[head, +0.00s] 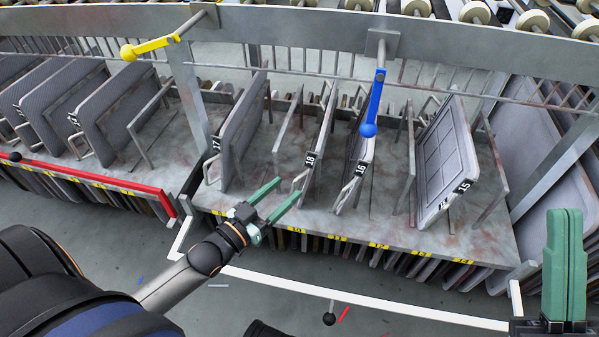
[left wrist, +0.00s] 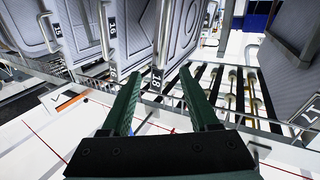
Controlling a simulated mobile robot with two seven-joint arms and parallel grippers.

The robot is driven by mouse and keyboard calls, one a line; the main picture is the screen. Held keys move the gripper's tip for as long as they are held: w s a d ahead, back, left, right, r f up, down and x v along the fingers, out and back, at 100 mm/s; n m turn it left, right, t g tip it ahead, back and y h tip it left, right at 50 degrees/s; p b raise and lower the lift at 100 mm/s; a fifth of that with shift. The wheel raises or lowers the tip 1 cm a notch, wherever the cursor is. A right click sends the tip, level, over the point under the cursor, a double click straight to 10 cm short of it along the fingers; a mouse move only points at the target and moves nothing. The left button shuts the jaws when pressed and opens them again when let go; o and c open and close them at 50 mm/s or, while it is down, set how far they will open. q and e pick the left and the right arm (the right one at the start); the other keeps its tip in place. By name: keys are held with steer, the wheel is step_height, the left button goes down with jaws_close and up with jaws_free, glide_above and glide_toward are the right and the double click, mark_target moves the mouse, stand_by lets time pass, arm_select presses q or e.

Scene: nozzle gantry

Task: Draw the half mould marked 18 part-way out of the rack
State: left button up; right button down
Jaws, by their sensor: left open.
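The half mould marked 18 (head: 322,138) stands edge-on in the rack (head: 400,232) in the head view, with its label and a wire handle (head: 297,184) on its front edge. My left gripper (head: 288,184) is open, its green fingers pointing at this front edge from the aisle side. Its upper fingertip looks close to the handle; whether they touch I cannot tell. In the left wrist view a labelled panel edge (left wrist: 158,72) lies ahead between the open fingers (left wrist: 160,92); its number is hard to read. My right gripper (head: 566,215) is at the lower right, fingers together, empty.
Half moulds 17 (head: 240,130) and 16 (head: 352,180) stand either side of 18; half mould 15 (head: 446,160) is further right. A blue-ended lever (head: 375,100) hangs above 16. A white rail (head: 380,310) runs along the front. A yellow lever (head: 150,46) is at upper left.

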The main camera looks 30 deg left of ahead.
mark_target(309, 169)
arm_select(q)
steer(key=b+x, duration=0.2)
steer(key=x, duration=0.6)
steer(key=shift+w+b, duration=0.15)
steer(key=shift+b, duration=0.15)
jaws_close()
stand_by(1.1)
